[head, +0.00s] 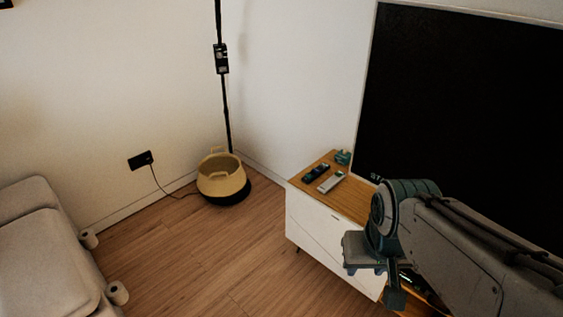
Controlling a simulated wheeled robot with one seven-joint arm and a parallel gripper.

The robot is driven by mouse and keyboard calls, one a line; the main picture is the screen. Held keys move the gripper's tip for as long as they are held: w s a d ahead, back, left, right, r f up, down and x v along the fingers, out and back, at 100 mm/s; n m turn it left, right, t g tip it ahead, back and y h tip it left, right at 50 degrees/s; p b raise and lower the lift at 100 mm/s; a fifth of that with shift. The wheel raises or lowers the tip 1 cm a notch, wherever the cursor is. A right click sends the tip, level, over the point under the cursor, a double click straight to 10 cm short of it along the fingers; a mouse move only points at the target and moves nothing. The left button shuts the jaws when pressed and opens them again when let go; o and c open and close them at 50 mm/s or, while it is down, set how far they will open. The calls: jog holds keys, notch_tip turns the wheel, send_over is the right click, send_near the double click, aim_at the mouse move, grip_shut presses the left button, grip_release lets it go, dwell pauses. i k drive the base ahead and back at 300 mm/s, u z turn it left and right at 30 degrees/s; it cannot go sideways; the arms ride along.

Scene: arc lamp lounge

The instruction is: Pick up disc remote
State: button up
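Two remotes lie side by side on the wooden top of a white cabinet (335,219). One is a dark remote (316,173) with bluish marks, and the other is a light grey remote (331,182) to its right. I cannot tell from here which one is the disc remote. My gripper (379,277) is in front of the cabinet, to the right of and lower in the picture than both remotes, and apart from them. Its fingers are partly hidden by the arm and seen at an angle, so their opening is unclear.
A small teal object (343,157) sits behind the remotes. A large black TV screen (465,105) rises over the cabinet. A woven basket (221,177) stands by a lamp pole in the corner. A pale sofa (45,250) is at left. The wooden floor between is clear.

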aim_at(326, 185)
jog(key=u, duration=0.15)
jog(key=i, duration=1.45)
jog(key=z, duration=0.9)
